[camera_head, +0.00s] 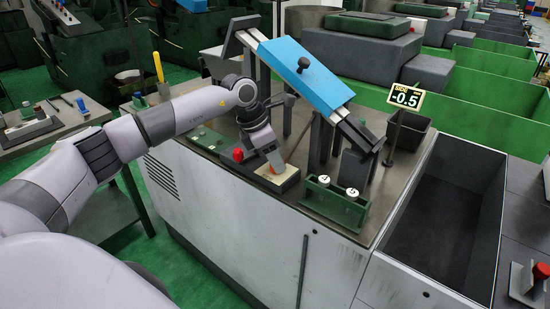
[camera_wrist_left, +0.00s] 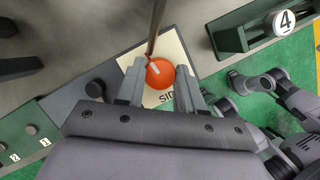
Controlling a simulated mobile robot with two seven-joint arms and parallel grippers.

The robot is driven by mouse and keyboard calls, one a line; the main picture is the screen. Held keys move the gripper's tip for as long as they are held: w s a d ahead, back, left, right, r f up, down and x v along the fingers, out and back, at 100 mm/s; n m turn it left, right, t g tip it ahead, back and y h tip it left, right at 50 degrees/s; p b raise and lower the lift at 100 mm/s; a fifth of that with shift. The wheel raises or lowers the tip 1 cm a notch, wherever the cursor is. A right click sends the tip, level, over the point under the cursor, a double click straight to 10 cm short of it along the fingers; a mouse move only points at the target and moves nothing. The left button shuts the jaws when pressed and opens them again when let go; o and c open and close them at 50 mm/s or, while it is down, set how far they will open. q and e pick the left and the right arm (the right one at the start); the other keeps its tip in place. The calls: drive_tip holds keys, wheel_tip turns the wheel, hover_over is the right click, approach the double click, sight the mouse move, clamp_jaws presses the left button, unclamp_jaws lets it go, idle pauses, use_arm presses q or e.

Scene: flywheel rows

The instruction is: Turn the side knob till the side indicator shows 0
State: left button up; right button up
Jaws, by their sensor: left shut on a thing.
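The side knob (camera_wrist_left: 160,73) is an orange-red round knob with a white mark, on a cream plate lettered "SID" in the left wrist view. In the head view the plate (camera_head: 287,182) shows at the bench's front edge, with the knob mostly hidden by my gripper. My left gripper (camera_head: 277,163) points down over the plate. In the wrist view its two fingers (camera_wrist_left: 158,80) stand on either side of the knob, shut on it. The side indicator (camera_head: 405,98), a small black sign on a post, reads -0.5. My right gripper is not in view.
A red button (camera_head: 238,155) is left of the plate. A green block with white knobs, one marked 4 (camera_head: 324,180), is to its right. A blue sloped chute (camera_head: 305,75) rises behind. An empty dark bin (camera_head: 440,235) lies at right.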

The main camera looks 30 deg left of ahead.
use_arm(q)
drive_tip(key=shift+m, duration=0.6)
drive_tip(key=shift+m+g, duration=0.3)
drive_tip(key=o, duration=1)
drive_tip(key=shift+a+r, duration=0.1)
drive_tip(key=v, duration=0.7)
drive_tip(key=shift+a, duration=0.1)
